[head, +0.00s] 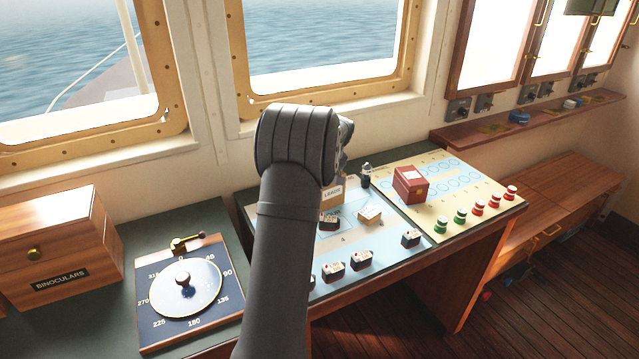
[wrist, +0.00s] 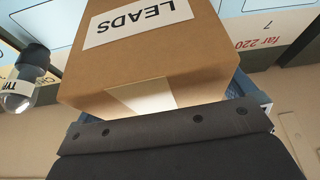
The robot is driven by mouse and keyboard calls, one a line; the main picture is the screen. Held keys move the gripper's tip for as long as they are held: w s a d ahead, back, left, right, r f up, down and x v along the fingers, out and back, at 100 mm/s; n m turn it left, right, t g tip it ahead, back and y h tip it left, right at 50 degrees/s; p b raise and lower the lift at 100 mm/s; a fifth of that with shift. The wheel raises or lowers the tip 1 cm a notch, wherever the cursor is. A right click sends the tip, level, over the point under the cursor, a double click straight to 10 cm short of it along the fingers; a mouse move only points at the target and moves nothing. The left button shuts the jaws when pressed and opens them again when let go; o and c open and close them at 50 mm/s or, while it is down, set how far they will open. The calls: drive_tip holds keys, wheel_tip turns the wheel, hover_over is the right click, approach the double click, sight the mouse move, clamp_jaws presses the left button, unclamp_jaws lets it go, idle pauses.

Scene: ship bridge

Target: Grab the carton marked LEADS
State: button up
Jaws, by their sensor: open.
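The carton marked LEADS (wrist: 135,55) is a brown cardboard box with a white label and a pale tape strip. It fills the middle of the wrist view, close in front of my gripper (wrist: 165,125). My gripper is open; its dark body crosses the bottom of that view, and a bluish finger part shows beside the carton's lower right corner. Whether the fingers straddle the carton is hidden. In the head view, the carton (head: 331,194) stands on the chart table, partly covered by my arm, and my fingers are mostly hidden.
A dark-capped bottle (wrist: 24,80) stands close left of the carton in the wrist view. A red box (head: 410,185), a small tan carton (head: 369,216) and several small black-and-white pieces share the table. Green and red knobs line its right edge. A compass dial (head: 180,288) and binoculars box (head: 55,245) are left.

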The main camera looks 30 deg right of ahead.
drive_tip(key=c, duration=1)
